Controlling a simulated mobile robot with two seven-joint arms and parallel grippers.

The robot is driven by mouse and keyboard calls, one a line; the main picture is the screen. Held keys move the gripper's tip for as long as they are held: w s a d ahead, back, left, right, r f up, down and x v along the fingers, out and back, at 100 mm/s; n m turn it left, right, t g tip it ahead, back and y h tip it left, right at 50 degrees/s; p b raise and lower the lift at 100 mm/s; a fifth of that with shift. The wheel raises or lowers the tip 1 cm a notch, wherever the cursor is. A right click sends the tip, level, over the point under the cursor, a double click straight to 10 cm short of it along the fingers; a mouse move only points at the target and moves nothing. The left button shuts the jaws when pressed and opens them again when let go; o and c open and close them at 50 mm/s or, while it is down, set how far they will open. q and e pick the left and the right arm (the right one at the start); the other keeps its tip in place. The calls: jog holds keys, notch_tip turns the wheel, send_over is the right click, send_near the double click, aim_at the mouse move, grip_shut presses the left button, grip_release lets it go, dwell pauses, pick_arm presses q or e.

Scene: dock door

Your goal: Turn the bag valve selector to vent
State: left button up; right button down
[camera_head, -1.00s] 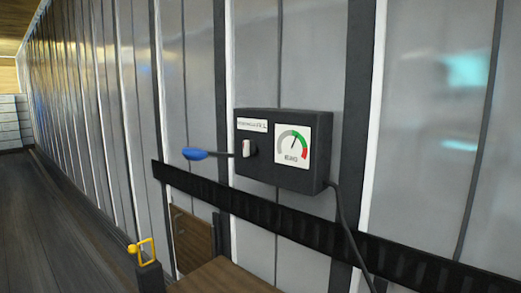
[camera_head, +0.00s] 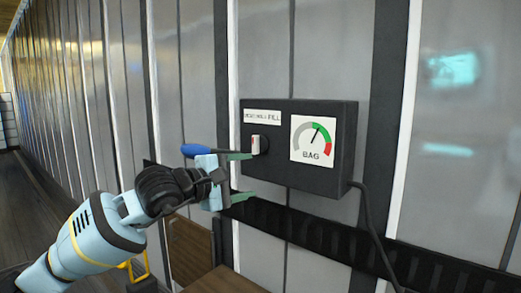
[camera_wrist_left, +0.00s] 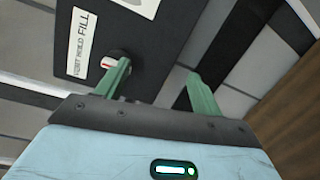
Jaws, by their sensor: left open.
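The valve selector (camera_head: 257,145) is a small white-and-red knob on the front of a dark box (camera_head: 270,173), beside a gauge marked BAG (camera_head: 317,141). A label strip (camera_head: 263,117) above it ends in FILL; in the left wrist view the label (camera_wrist_left: 80,42) reads VENT, HOLD, FILL. My left gripper (camera_head: 243,175) is open and empty, just left of and below the knob. In the left wrist view the knob (camera_wrist_left: 109,62) shows beyond one fingertip; contact cannot be told. My right gripper is out of view.
The box is mounted on a ribbed metal wall (camera_head: 265,50) above a black slotted rail (camera_head: 300,228). A black cable (camera_head: 367,220) hangs from its right side. A wooden surface (camera_head: 222,281) and a yellow handle (camera_head: 146,265) are below.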

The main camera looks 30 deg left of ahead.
aim_at(253, 145)
pick_arm(q)
jog(key=a+r+m+t+y, duration=0.1)
jog(key=a+r+t+y, duration=0.15)
jog(key=a+r, duration=0.2)
jog(key=shift+g, duration=0.45)
jog(key=w, duration=0.2)
jog(key=w+d+p, duration=0.1)
jog(key=w, duration=0.1)
jog(key=w+r+p, duration=0.1)
jog(key=w, duration=0.1)
jog(key=shift+w+d, duration=0.15)
jog(key=shift+w, duration=0.15)
jog(key=shift+w+d+f, duration=0.1)
jog(key=shift+w+f, duration=0.05)
jog(key=shift+w, duration=0.4)
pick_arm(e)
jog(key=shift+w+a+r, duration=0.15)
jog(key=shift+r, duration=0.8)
pick_arm(q)
jog(key=shift+c, duration=0.2)
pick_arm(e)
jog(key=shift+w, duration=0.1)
pick_arm(q)
jog(key=c, duration=0.9)
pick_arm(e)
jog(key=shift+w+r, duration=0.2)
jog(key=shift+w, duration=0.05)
